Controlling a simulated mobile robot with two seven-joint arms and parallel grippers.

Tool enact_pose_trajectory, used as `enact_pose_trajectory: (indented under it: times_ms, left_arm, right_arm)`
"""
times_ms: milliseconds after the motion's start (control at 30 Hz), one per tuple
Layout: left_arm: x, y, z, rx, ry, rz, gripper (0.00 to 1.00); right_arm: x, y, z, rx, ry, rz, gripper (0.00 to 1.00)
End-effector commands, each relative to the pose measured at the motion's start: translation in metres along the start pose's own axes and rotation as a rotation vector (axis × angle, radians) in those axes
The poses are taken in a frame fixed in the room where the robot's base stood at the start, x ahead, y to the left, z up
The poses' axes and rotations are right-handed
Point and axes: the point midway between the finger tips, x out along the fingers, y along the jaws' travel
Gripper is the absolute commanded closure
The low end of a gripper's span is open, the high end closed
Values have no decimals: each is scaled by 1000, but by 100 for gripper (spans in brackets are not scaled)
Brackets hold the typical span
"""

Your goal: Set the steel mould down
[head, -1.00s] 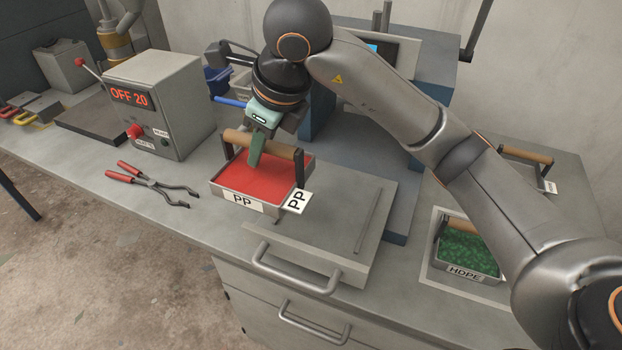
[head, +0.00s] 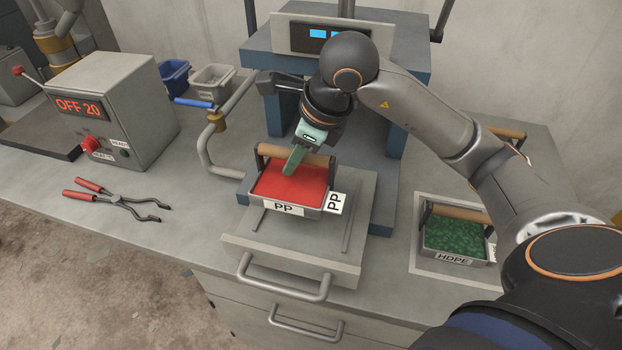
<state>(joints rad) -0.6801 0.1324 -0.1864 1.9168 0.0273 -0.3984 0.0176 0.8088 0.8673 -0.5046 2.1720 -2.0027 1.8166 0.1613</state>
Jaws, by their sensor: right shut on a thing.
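The steel mould (head: 322,213) is a shallow tray with red filling, PP labels and a wooden bar handle across its top. It is over the grey sliding plate (head: 350,250) in front of the blue press; I cannot tell whether it touches the plate. My right gripper (head: 294,160) is shut on the wooden handle from above, its green fingers reaching down over the bar. My left gripper does not show.
A second mould labelled HDPE (head: 455,240) with green filling stands in a marked square at the right. The blue press (head: 390,75) rises behind. Red-handled tongs (head: 120,200) and a control box reading OFF 20 (head: 115,110) are at the left.

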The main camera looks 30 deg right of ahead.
Motion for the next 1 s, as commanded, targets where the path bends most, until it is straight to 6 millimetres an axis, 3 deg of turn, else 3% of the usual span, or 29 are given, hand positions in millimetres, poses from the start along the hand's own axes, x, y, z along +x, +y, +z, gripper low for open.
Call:
enact_pose_trajectory:
  times_ms: [233,467,733,1000]
  left_arm:
    - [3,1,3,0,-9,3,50]
    - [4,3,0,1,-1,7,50]
    - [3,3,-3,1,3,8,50]
    - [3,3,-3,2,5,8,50]
  right_arm:
    - [17,-7,-27,2,-3,-3,100]
    - [23,-9,-37,1,-3,-4,100]
    - [48,-4,-47,0,-4,-1,100]
    - [50,-5,-47,0,-7,-4,100]
